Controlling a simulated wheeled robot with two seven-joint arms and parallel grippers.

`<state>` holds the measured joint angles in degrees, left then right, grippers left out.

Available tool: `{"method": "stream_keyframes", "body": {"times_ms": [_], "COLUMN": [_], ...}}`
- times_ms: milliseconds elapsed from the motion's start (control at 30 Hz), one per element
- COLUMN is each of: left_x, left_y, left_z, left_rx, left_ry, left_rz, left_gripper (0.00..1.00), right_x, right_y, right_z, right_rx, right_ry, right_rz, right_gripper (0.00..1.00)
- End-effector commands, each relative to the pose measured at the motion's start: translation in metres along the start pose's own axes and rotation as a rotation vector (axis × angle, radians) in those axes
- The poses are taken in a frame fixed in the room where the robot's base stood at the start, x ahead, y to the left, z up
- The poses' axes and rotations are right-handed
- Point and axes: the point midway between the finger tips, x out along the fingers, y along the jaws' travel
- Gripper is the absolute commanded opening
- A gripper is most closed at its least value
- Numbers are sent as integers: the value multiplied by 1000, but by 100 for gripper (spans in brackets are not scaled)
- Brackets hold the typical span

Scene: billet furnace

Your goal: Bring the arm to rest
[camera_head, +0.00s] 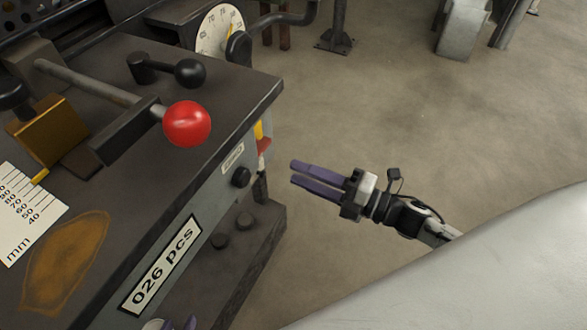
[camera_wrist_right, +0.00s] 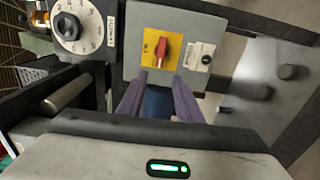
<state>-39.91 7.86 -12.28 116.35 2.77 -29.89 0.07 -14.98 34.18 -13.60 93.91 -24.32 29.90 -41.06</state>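My right gripper (camera_head: 304,173) has purple fingers and hangs in free space to the right of the dark machine. Its two fingers are apart with an empty gap between them. In the right wrist view, the fingers of the right gripper (camera_wrist_right: 161,78) point towards a red rotary switch (camera_wrist_right: 162,51) on a yellow plate, with nothing held between them. I cannot tell how near the switch is. Only a small purple and grey part of my left gripper (camera_head: 178,324) shows at the bottom edge of the head view, below the counter label; its opening is hidden.
The dark machine (camera_head: 225,110) fills the left, with a red ball knob (camera_head: 187,124), a black-knobbed lever (camera_head: 190,73) and a "026 pcs" label (camera_head: 161,265). A dial (camera_head: 216,29) stands behind. Bare floor (camera_head: 420,120) lies beyond my right gripper. A grey box (camera_wrist_right: 187,20) carries the switch.

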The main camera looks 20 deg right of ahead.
Motion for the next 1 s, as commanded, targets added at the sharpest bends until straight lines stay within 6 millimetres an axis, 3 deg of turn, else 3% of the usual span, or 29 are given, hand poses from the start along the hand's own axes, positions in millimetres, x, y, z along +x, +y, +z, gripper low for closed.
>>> {"method": "stream_keyframes", "body": {"times_ms": [467,567,667,767,900,1000], "left_x": [0,-3,-10,-19,-28,-31], "left_y": [0,0,1,2,1,0], "left_z": [0,-3,-10,-17,-22,-26], "left_rx": [0,0,-1,-1,-2,-2], "left_ry": [0,-1,-2,-5,-13,-13], "left_rz": [0,0,-1,-3,-8,-11], "left_gripper": [31,31,31,31,31,31], "right_x": [0,0,-4,-18,-50,-72], "right_y": [0,0,-8,-27,-61,-77], "right_z": [0,-3,-10,-25,-66,-101], "right_rx": [2,73,304,666,1182,1466], "right_ry": [-1,-38,-158,-344,-613,-767], "right_rz": [1,-9,-43,-101,-190,-244], "right_gripper": [32,32,32,32,32,32]}}
